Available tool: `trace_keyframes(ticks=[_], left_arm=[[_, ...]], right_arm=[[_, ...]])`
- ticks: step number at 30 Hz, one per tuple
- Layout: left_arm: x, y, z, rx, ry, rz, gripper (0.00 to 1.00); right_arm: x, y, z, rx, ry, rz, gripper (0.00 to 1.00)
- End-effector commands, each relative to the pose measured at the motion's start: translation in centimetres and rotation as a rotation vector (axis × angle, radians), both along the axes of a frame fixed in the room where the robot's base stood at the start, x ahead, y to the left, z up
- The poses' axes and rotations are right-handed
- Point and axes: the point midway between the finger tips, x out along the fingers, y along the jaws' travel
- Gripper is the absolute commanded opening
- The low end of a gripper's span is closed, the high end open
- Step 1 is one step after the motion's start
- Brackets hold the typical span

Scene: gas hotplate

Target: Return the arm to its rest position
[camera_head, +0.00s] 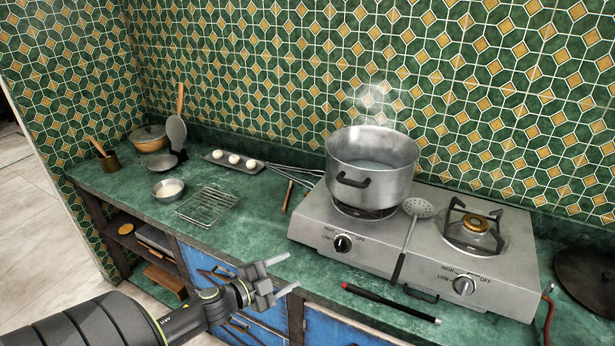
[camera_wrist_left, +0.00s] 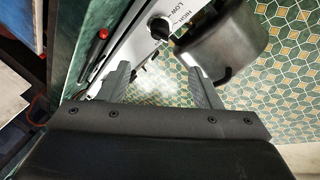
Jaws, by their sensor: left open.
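My left gripper (camera_head: 277,277) comes in from the lower left in the head view. It is open and empty, in front of the counter's front edge and left of the gas hotplate (camera_head: 318,232). In the left wrist view its two fingers (camera_wrist_left: 158,88) stand apart with nothing between them. A steaming metal pot (camera_head: 390,160) stands on the hotplate's left burner; part of it also shows in the wrist view (camera_wrist_left: 228,45). The left knob (camera_head: 343,243) is on the hotplate's front. My right gripper is in neither view.
A skimmer (camera_head: 411,228) lies across the hotplate between the burners. A black and red stick (camera_head: 390,302) lies along the front edge. A wire rack (camera_head: 207,206), a small bowl (camera_head: 168,189) and an egg tray (camera_head: 234,161) sit at the left. A dark lid (camera_head: 588,282) is far right.

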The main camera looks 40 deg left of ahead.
Motion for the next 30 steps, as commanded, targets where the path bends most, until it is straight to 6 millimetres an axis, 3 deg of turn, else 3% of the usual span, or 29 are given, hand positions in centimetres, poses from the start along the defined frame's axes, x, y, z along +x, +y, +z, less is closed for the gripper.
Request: trace_keyframes(ticks=[8,11,14,16,21,26,30], left_arm=[[0.0,0.1,-0.4,-0.004,0.005,0.008,0.58],[-0.4,1.0,-2.7,-0.029,0.043,0.059,0.58],[-1.7,2.7,-7.8,-0.080,0.127,0.166,0.58],[-3.3,3.8,-12.5,-0.129,0.211,0.263,0.58],[-9.5,4.4,-24.1,-0.241,0.445,0.486,0.58],[-17.0,1.9,-33.6,-0.336,0.676,0.656,0.58],[-24.2,-2.3,-40.1,-0.408,0.888,0.775,0.58]], right_arm=[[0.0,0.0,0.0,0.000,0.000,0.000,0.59],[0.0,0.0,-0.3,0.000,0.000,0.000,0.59],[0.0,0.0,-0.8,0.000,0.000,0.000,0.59],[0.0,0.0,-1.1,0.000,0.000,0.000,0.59],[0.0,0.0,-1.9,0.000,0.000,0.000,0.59],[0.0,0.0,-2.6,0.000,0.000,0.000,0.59],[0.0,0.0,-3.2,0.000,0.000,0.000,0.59]])
